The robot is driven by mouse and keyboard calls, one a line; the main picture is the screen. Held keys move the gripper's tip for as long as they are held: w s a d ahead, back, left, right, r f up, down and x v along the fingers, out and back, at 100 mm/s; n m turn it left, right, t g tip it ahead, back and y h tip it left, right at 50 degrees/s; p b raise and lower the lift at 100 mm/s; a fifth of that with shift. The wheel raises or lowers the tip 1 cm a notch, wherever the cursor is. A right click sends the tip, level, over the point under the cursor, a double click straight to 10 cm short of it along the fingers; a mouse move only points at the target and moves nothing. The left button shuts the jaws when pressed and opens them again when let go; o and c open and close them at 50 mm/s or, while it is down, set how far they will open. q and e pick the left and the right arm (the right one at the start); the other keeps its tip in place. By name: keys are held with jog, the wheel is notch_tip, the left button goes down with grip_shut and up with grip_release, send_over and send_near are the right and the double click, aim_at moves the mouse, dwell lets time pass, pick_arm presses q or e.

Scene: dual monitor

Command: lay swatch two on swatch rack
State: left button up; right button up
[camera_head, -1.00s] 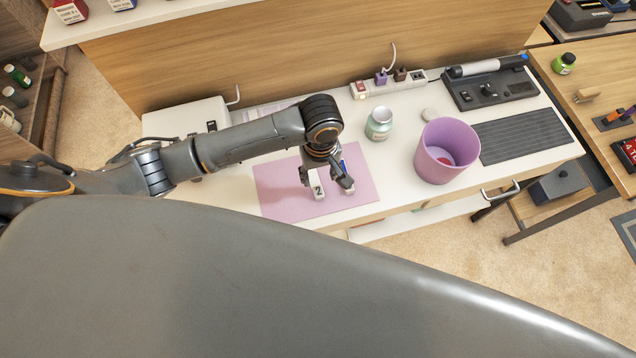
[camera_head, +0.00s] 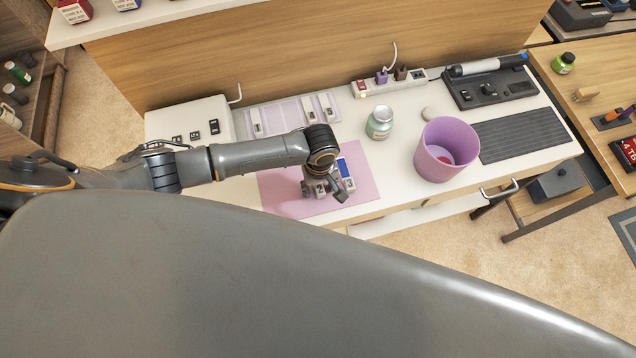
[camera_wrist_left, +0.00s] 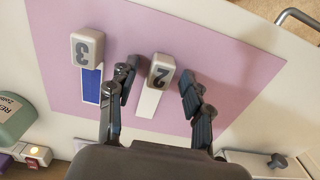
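Swatch two (camera_wrist_left: 160,72), a white block marked 2 with a white strip, lies on the pink mat (camera_wrist_left: 220,60). In the head view it is mostly hidden by my left gripper (camera_head: 324,192). In the left wrist view my left gripper (camera_wrist_left: 157,95) is open, with one finger on each side of swatch two and gaps between. Swatch three (camera_wrist_left: 87,52), with a blue strip, lies beside it, outside the fingers; it also shows in the head view (camera_head: 346,174). The pale lavender rack (camera_head: 283,112) at the back holds several white swatches. My right gripper is not in view.
A white box with black switches (camera_head: 180,120) stands left of the rack. A teal-labelled jar (camera_head: 380,122), a purple bin (camera_head: 447,150) and a power strip (camera_head: 390,82) stand to the right. A drawer with a handle (camera_head: 500,190) is open at the front.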

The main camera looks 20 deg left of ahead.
pick_arm(q)
jog(key=c, duration=1)
jog(key=shift+o, duration=0.2)
jog(key=shift+r, duration=0.15)
